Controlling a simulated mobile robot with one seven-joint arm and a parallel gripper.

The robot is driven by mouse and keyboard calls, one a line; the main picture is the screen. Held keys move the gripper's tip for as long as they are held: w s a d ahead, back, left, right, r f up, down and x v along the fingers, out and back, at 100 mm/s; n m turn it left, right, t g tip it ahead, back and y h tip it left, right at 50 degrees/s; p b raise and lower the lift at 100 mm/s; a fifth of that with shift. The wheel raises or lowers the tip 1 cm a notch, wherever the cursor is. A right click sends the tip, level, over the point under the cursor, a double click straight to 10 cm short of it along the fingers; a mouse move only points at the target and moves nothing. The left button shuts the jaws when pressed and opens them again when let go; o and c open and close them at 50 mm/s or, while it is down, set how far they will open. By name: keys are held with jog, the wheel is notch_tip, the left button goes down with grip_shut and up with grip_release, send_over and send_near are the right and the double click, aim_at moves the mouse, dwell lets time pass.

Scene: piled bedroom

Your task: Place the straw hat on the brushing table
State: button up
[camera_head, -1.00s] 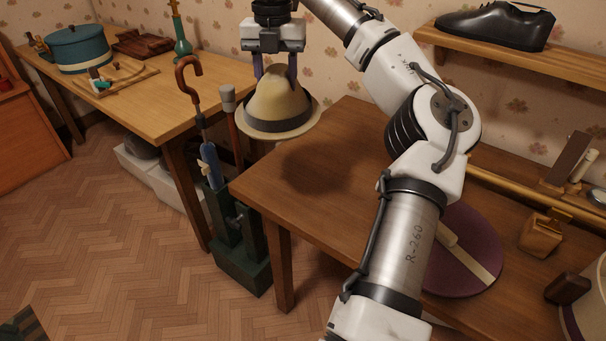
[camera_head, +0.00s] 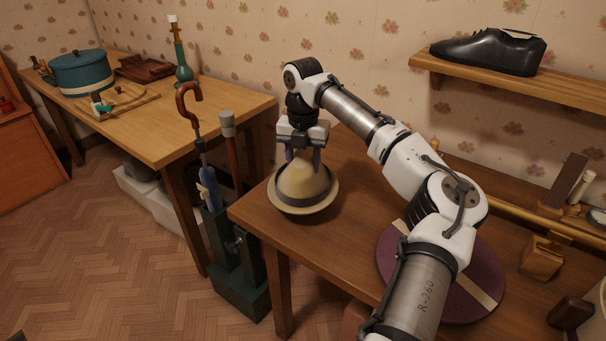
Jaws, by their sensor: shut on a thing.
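The straw hat (camera_head: 303,184) is pale tan with a dark band and a round brim. It is at the left end of the darker brown table (camera_head: 262,228) on the right, which I take to be the brushing table. My gripper (camera_head: 303,160) points down and is shut on the hat's crown from above. The hat is upright and slightly tilted. Its brim is at or very close to the tabletop; I cannot tell whether it rests there fully.
A purple round box (camera_head: 480,262) with a pale strap, partly behind my arm, and a wooden block (camera_head: 541,258) stand farther right. A green umbrella stand (camera_head: 240,285) with canes is left of the table. A shelf (camera_head: 520,75) holds a black shoe (camera_head: 488,52). The lighter table (camera_head: 150,135) holds a teal pot (camera_head: 80,72).

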jog(key=shift+f, duration=2.2)
jog(key=o, duration=1.3)
jog(key=shift+f, duration=0.15)
notch_tip(320, 180, up, 12)
jog(key=shift+r, duration=0.2)
